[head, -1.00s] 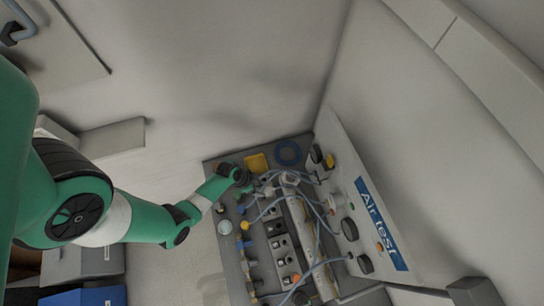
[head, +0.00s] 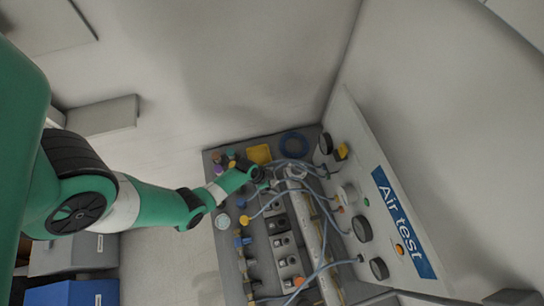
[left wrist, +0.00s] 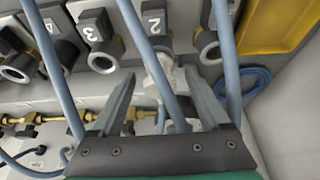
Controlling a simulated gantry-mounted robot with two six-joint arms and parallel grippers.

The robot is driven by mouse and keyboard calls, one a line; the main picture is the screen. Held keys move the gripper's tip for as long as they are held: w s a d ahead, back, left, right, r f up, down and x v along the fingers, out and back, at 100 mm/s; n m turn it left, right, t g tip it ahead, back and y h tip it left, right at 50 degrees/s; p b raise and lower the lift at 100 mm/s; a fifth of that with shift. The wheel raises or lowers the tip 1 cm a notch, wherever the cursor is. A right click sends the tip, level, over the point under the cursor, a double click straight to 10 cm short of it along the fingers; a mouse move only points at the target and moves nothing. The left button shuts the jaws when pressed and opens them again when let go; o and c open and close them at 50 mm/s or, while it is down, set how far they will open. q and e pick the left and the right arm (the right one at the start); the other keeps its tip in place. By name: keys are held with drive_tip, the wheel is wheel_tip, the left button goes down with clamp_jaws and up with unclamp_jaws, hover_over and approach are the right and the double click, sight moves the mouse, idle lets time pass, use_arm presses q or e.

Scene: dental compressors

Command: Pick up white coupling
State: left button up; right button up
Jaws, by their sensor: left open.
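My left gripper (head: 270,181) is open and reaches over the far part of the test bench. In the left wrist view its two fingers (left wrist: 159,76) point at a whitish fitting (left wrist: 158,66) just below the block marked 2. This looks like the white coupling. It lies between the fingertips in the picture, and I cannot tell whether they touch it. A blue hose (left wrist: 158,55) crosses in front and partly hides it. In the head view a small white part (head: 297,171) shows just right of the gripper among the hoses. My right gripper is not in view.
Numbered blocks with metal ports (left wrist: 102,58) line the bench beside the fingers. Several blue hoses run close by. A yellow tray (head: 259,153) and a coiled blue hose (head: 293,145) lie at the back. The "Air test" panel (head: 400,220) rises at right.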

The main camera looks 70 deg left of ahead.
use_arm(q)
clamp_jaws()
idle(0.3)
